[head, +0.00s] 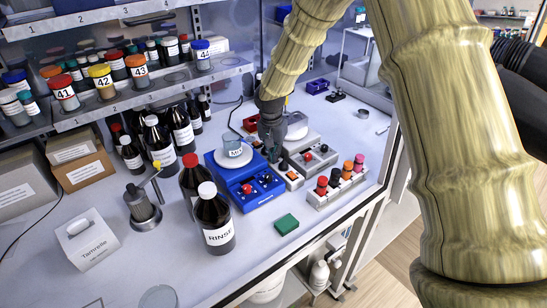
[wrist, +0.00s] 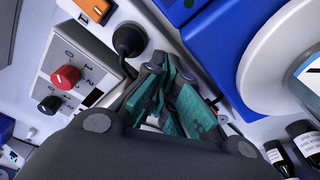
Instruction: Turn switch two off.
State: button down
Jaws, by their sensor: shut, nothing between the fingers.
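No label reading switch two is legible, so I cannot tell which control it is. My gripper (head: 272,150) points down between the blue stirrer and these boxes. In the wrist view, its teal-padded fingers (wrist: 160,85) are together and empty, beside a round black part (wrist: 128,40). The fingertips' contact with anything is hidden.
A rack (head: 337,187) of colour-capped vials is at the right. Dark bottles (head: 215,220) and a green block (head: 286,224) stand in front.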

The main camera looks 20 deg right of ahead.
jog(key=shift+r+p, duration=1.85)
jog(key=shift+r, duration=1.45)
